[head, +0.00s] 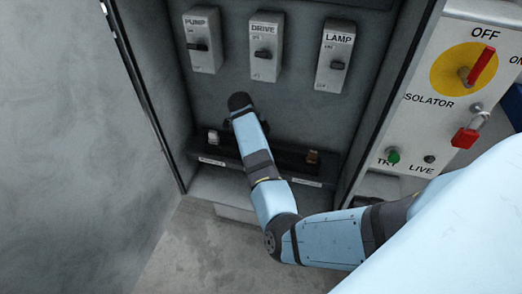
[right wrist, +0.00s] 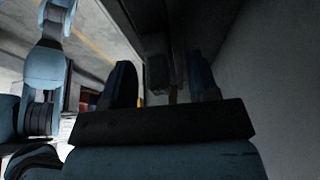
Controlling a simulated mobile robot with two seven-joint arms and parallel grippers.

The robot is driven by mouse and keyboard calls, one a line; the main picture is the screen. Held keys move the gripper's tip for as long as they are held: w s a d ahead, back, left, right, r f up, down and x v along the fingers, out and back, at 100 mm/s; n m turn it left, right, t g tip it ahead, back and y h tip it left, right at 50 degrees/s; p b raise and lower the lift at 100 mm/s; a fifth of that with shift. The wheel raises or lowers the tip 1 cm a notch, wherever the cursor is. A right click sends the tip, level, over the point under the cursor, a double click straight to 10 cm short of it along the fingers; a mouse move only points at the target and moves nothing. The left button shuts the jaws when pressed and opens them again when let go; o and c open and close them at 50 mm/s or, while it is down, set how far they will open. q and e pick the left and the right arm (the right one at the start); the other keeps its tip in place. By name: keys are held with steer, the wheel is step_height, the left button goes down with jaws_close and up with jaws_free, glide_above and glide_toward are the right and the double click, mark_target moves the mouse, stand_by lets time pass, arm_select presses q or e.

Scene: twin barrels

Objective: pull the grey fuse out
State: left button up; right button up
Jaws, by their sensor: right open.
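A dark fuse holder strip (head: 285,164) runs along the bottom of the open cabinet. A white fuse (head: 213,137) stands at its left end and a brown one (head: 313,157) at its right end. I cannot make out the grey fuse; my right arm covers the middle of the strip. My right gripper (right wrist: 160,65) is open, its two dark fingers apart. In the right wrist view, a dark grey block and a brownish piece (right wrist: 172,95) show between the fingers; I cannot tell contact. My left gripper is not seen.
Above the strip hang the PUMP (head: 202,42), DRIVE (head: 265,48) and LAMP (head: 335,60) switches. On the right is a panel with a red isolator handle (head: 482,66), a red block (head: 465,138) and a green button (head: 393,156). The cabinet's side walls stand close by.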

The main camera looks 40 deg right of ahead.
jaws_close()
steer(key=shift+r, duration=0.8)
